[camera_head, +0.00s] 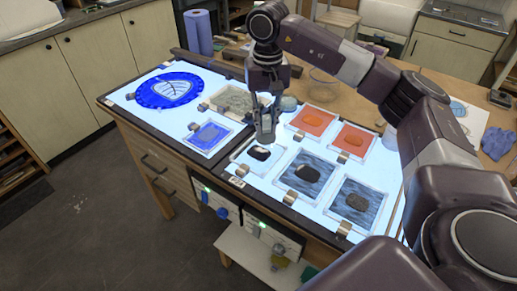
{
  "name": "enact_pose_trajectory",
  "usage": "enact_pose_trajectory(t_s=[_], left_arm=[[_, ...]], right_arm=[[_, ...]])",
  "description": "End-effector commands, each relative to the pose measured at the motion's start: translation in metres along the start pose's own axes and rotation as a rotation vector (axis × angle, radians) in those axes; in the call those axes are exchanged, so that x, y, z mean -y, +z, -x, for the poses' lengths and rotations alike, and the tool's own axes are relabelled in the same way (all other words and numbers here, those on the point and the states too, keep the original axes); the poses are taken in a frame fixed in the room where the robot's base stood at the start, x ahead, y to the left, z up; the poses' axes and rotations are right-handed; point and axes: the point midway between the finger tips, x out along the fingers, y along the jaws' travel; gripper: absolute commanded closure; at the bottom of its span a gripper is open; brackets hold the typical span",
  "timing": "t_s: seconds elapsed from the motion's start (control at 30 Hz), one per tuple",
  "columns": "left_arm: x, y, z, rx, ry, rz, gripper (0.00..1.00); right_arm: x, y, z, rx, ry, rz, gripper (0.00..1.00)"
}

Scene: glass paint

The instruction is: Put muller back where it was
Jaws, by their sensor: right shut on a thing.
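My right gripper (266,132) points down above the lit light table (294,149), near the middle of the view. It is shut on a pale, clear thing, most likely the glass muller (265,120), which is mostly hidden between the fingers. I cannot tell whether it touches the surface below. A pane with a dark blot (260,153) lies just below the fingertips. A pale shallow slab or tray (232,103) lies left of the gripper. My left gripper is not in view.
Two orange panes (312,121) and streaked grey panes (358,201) lie right of the gripper. A blue round piece (169,89) and a small blue pane (208,135) lie left. A grey rounded thing (288,103) stands close behind the gripper. A blue roll (199,32) stands behind.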

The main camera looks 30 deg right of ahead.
Motion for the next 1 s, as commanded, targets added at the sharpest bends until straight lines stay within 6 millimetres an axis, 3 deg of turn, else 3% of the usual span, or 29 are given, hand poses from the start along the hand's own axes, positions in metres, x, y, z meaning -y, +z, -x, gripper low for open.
enact_pose_trajectory(t_s=[0.8, 1.0], left_arm=[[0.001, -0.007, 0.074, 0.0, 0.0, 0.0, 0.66], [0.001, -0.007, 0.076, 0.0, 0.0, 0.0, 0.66]], right_arm=[[0.0, 0.0, 0.102, -0.001, -0.001, 0.0, 1.0], [0.0, 0.0, 0.107, -0.001, -0.001, 0.0, 1.0]])
